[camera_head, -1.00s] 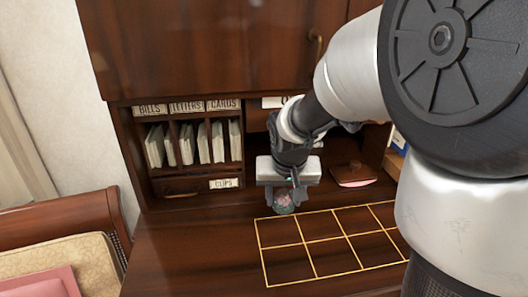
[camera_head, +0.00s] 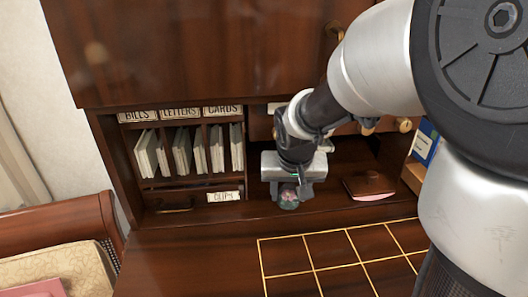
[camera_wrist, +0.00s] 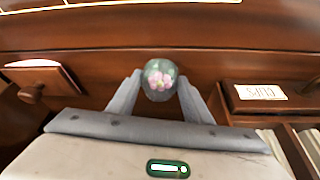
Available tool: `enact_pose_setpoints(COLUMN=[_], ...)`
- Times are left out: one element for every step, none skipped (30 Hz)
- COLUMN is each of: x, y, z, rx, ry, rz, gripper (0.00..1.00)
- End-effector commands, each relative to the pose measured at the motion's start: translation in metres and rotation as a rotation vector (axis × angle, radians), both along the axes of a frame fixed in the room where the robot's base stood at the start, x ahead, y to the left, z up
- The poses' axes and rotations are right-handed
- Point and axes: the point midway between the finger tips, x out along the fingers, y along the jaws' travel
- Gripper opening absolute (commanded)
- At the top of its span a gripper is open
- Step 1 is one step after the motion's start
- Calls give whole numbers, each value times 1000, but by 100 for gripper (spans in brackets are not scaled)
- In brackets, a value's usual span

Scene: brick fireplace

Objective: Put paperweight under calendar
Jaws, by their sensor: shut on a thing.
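The paperweight (camera_head: 289,201) is a small round glass ball with pink flowers inside. It also shows in the wrist view (camera_wrist: 160,80). My gripper (camera_head: 288,192) points down and is shut on it, with one finger on each side in the wrist view. It is at the desk's back recess, behind the yellow grid; I cannot tell whether the ball touches the wood. I cannot make out a calendar for certain. A yellow-lined grid (camera_head: 347,231) lies flat on the desktop, its right part hidden by my arm.
Left of my gripper are slots with envelopes (camera_head: 198,150) and a small drawer (camera_head: 173,204) labelled CLIPS. A brown blotter-like object (camera_head: 368,185) with a pink underside lies to the right. A blue-and-white box (camera_head: 425,142) stands at the far right. The front-left desktop is clear.

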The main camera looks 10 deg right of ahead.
Motion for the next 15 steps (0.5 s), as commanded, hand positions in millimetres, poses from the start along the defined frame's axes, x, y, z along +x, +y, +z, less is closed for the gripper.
enact_pose_setpoints(x=[0, 0, 1, 1, 1, 0, 0, 0, 0, 0, 0, 0, 0, 0, 0], y=[0, 0, 0, 0, 0, 0, 0, 0, 0, 0, 0, 0, 0, 0, 0], z=[1, 0, -2, -3, -4, -3, -3, -3, -3, -3, -3, -3, -3, -3, -3], rx=[0, 0, 0, 0, 0, 0, 0, 1, 1, 1, 1, 1, 1, 1, 1], ry=[-1, -1, -1, -1, -1, 0, 0, 1, 1, 1, 1, 1, 1, 1, 1], rz=[-1, -1, -1, -1, -1, -1, -1, -1, -1, -1, -1, -1, -1, -1, -1], gripper=[15, 15, 15, 15, 15, 50, 56, 61, 64, 64, 64, 64, 64, 64, 64])
